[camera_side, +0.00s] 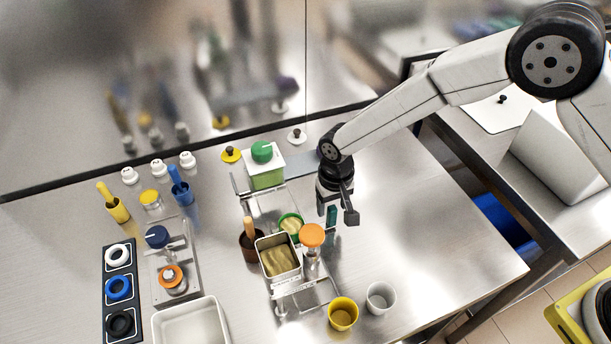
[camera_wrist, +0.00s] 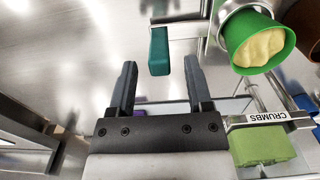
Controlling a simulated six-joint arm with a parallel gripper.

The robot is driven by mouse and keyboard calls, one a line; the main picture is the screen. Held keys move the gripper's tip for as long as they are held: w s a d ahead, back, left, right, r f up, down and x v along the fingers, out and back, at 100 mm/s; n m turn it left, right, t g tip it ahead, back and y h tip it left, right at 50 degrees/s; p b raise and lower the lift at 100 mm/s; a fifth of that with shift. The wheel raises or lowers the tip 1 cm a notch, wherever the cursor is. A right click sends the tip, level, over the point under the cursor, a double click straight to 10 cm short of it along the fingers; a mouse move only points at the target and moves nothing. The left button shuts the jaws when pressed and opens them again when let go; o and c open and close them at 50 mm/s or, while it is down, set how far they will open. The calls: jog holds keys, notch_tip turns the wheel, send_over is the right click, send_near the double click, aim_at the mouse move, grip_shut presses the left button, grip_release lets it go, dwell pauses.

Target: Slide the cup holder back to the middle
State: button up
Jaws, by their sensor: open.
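The cup holder is a metal carrier on the rails, with a teal grip tab (camera_side: 331,215) on its right side. It carries a green cup (camera_side: 291,226) with pale yellow contents. In the wrist view a metal arm (camera_wrist: 186,29) of the holder joins the teal tab (camera_wrist: 159,52) to the green cup (camera_wrist: 258,45). My gripper (camera_side: 338,210) is open and empty, close to the tab. In the wrist view the tab lies between the lines of my two fingertips (camera_wrist: 159,66), a little beyond them. I cannot tell whether they touch.
A yellow cup (camera_side: 343,313) and grey cup (camera_side: 381,297) stand at front right. The bench right of my gripper is clear.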

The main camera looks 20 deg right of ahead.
jog(key=shift+r, duration=2.35)
jog(key=shift+d, duration=0.1)
jog(key=shift+d+r, duration=0.25)
jog(key=shift+d, duration=0.05)
jog(key=s+d+r+t, duration=0.1)
jog(key=s+d+r, duration=0.25)
jog(key=d, duration=0.35)
jog(key=s+d+r, duration=0.2)
jog(key=d+r, duration=0.2)
jog(key=d, duration=0.3)
jog(key=s+d+r+t, duration=0.1)
jog(key=s+d+r, duration=0.1)
jog(key=s+d, duration=0.7)
jog(key=shift+s+d+t, duration=0.3)
jog(key=shift+s+d, duration=0.05)
jog(key=shift+s, duration=0.35)
